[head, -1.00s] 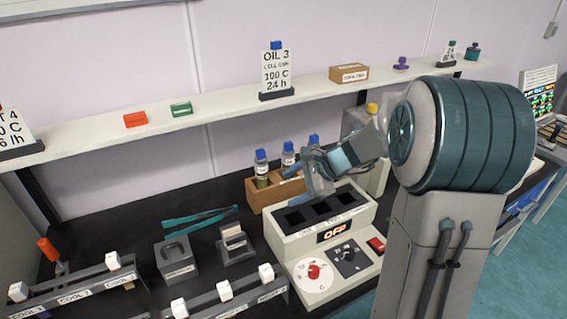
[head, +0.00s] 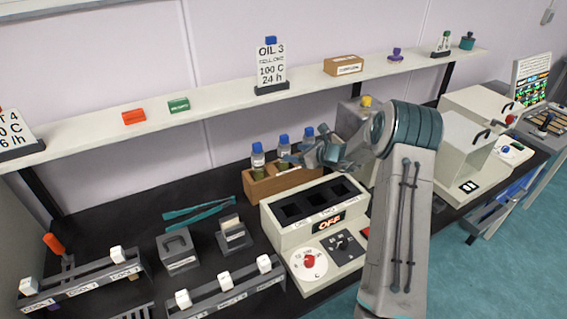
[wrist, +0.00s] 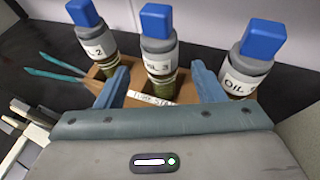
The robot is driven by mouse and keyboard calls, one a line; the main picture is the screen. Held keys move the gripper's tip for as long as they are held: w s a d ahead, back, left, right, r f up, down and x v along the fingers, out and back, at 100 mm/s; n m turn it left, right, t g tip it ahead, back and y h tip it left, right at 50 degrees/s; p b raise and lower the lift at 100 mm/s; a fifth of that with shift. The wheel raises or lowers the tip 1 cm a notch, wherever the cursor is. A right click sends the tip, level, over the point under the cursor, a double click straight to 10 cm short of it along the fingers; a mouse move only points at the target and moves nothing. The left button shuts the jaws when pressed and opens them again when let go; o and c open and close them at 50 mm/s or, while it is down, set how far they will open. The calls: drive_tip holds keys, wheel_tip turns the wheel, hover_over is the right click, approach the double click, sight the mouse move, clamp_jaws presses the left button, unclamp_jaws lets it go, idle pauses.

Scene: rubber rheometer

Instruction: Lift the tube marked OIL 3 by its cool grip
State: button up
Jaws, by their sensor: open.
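Several-part wooden tube stand (head: 290,183) holds three blue-capped tubes; it also shows in the wrist view (wrist: 130,100). The middle tube (wrist: 161,58) has a label that reads partly as "3", so it looks like OIL 3. The left tube (wrist: 97,44) is marked 2; the right tube (wrist: 241,70) reads OIL, its number hidden. My gripper (wrist: 160,84) is open and empty, with the middle tube upright between the lines of its fingers, beyond the tips. In the head view my gripper (head: 294,160) is beside the tubes, partly covering them.
A heater block (head: 315,208) with empty square wells and an OFF sign stands in front of the stand. A shelf (head: 215,99) with an OIL 3 card (head: 271,66) runs above. Teal tongs (head: 200,212) and cooling racks (head: 225,293) lie left. White machines (head: 460,150) stand right.

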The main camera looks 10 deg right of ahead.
sight(289, 150)
drive_tip(key=shift+p+x, duration=1.4)
drive_tip(key=shift+x, duration=1.9)
drive_tip(key=shift+r, duration=0.2)
clamp_jaws()
